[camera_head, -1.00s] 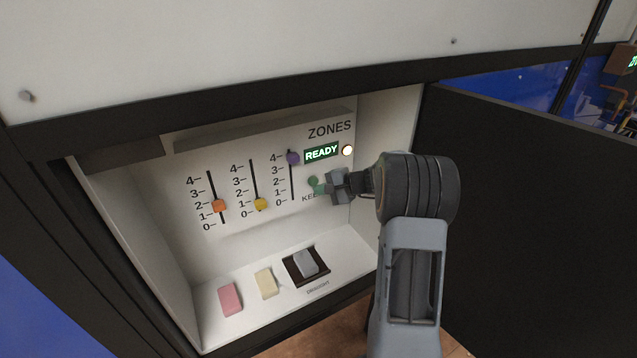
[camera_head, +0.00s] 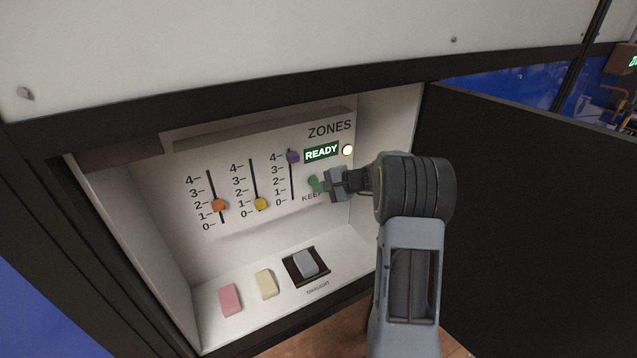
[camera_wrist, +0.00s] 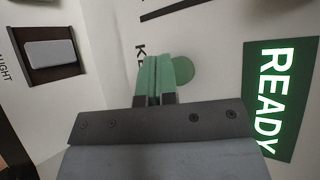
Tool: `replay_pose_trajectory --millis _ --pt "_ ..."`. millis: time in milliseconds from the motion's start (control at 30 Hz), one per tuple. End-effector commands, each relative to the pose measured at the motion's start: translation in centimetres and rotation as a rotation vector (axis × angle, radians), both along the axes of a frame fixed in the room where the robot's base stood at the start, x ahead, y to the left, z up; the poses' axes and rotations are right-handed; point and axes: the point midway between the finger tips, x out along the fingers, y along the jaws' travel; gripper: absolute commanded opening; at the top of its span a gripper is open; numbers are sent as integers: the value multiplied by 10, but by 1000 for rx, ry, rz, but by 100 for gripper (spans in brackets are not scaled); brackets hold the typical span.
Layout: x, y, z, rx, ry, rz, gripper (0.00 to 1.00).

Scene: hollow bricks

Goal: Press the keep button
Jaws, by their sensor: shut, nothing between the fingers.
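The keep button is a round green button (camera_wrist: 184,70) on the white panel, above the partly covered "KEEP" label. It also shows in the head view (camera_head: 312,182), partly hidden by my gripper. My gripper (camera_wrist: 157,60) is shut and empty, its two green fingertips side by side. In the wrist view the fingertips overlap the button's edge; I cannot tell whether they touch it. In the head view my gripper (camera_head: 321,186) reaches in from the right, with its tips at the button.
A lit green READY sign (camera_head: 321,152) and a round lit lamp (camera_head: 348,150) sit above the button. Purple (camera_head: 293,157), yellow (camera_head: 261,204) and orange (camera_head: 218,206) slider knobs are left. A dark door stands right.

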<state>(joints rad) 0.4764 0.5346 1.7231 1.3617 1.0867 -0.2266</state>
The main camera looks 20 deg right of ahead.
Motion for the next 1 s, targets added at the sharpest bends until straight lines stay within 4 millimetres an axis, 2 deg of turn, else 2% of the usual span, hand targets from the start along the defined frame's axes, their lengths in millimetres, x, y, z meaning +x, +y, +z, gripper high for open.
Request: replay_pose_trajectory --millis 1000 --pt "9 1 0 -1 -1 0 0"
